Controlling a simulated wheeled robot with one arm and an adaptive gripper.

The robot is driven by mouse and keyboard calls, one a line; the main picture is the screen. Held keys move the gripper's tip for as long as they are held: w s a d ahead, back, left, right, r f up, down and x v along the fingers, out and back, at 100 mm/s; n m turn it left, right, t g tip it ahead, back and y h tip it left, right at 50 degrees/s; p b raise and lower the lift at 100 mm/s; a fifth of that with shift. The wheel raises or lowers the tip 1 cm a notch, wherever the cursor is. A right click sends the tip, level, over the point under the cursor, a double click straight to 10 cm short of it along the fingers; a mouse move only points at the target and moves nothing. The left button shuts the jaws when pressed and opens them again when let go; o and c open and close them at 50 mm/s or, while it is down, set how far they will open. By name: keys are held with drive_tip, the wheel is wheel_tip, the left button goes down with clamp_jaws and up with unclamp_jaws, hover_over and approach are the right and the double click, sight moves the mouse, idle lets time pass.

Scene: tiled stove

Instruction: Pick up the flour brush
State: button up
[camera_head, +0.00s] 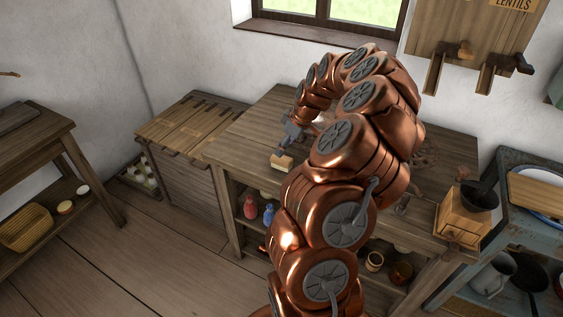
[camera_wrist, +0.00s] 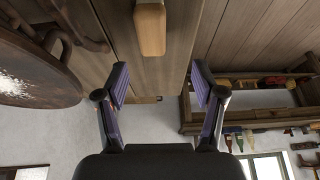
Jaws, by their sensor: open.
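The flour brush (camera_head: 283,162), a small block of pale wood, lies on the wooden table (camera_head: 245,150) near its front left edge. In the wrist view its pale, rounded wooden end (camera_wrist: 150,30) shows at the top, beyond my fingertips and roughly between their lines; the rest is cut off by the frame. I cannot make out bristles. My gripper (camera_wrist: 160,78) is open and empty, with a wide gap between its two fingers. In the head view my gripper (camera_head: 287,146) is just above and beside the brush, and the exact gap is hard to judge.
My arm hides the middle of the table. A coffee grinder (camera_head: 462,217) stands at its right end. Red and blue bottles (camera_head: 250,206) stand on the shelf below. A slatted wooden chest (camera_head: 185,125) adjoins the left.

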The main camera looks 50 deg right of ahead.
sight(282, 157)
drive_tip(key=shift+s+d+f, duration=0.1)
drive_tip(key=shift+d+f, duration=0.15)
drive_tip(key=shift+d, duration=0.15)
drive_tip(key=shift+f, duration=0.2)
drive_tip(key=shift+p+x, duration=0.45)
drive_tip(key=shift+x, duration=0.3)
drive_tip(key=shift+p+x, duration=1.05)
drive_tip(key=shift+x, duration=0.55)
drive_tip(key=shift+d+p+x, duration=0.1)
drive_tip(key=shift+p+x, duration=0.05)
drive_tip(key=shift+x, duration=0.5)
drive_tip(key=shift+d+p+x, duration=0.15)
drive_tip(key=shift+x, duration=0.5)
drive_tip(key=shift+s, duration=0.15)
drive_tip(key=c, duration=1.2)
drive_tip(key=shift+r, duration=0.15)
drive_tip(key=shift+c, duration=0.3)
